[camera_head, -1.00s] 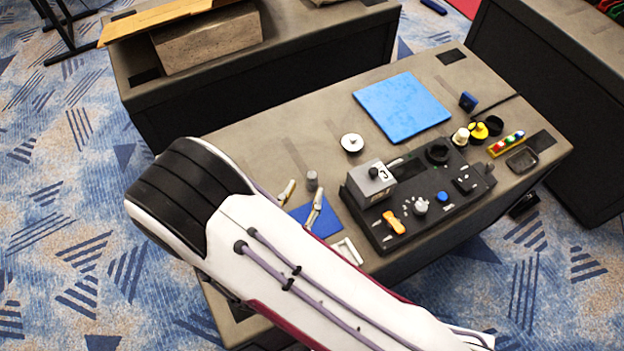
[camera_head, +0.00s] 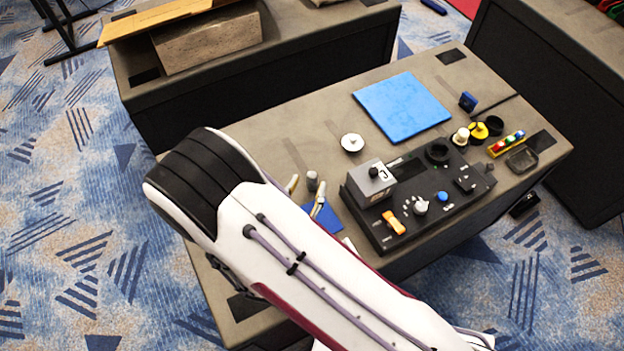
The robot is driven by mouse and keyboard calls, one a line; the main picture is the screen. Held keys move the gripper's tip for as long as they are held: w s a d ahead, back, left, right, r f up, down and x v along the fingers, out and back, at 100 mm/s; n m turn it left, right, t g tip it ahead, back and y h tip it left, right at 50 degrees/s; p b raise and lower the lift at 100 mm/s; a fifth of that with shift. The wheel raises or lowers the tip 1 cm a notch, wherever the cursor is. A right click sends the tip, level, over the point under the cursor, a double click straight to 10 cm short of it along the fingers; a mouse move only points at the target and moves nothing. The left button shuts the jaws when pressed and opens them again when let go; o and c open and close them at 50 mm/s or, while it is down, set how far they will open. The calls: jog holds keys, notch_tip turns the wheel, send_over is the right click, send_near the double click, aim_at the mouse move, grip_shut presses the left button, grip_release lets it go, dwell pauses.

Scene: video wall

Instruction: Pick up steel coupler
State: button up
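A small grey metal cylinder (camera_head: 312,181), which looks like the steel coupler, stands upright on the table beside the blue square (camera_head: 327,224). My gripper (camera_head: 307,183) is open, with its two pale fingers apart. In this view, the cylinder shows in the gap between the fingertips, nearer the right one. I cannot tell whether either finger touches it or how high the fingers are. My arm hides the rest of the gripper and part of the blue square.
A black panel (camera_head: 409,234) with a grey box (camera_head: 371,184), knobs and an orange switch lies right of my gripper. A white disc (camera_head: 352,143) and a large blue mat (camera_head: 402,106) lie farther back. The table left of the disc is mostly clear.

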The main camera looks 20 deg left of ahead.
aim_at(311, 180)
jog(key=shift+w, duration=0.15)
jog(key=shift+x, duration=2.5)
jog(key=shift+f, duration=0.15)
grip_shut()
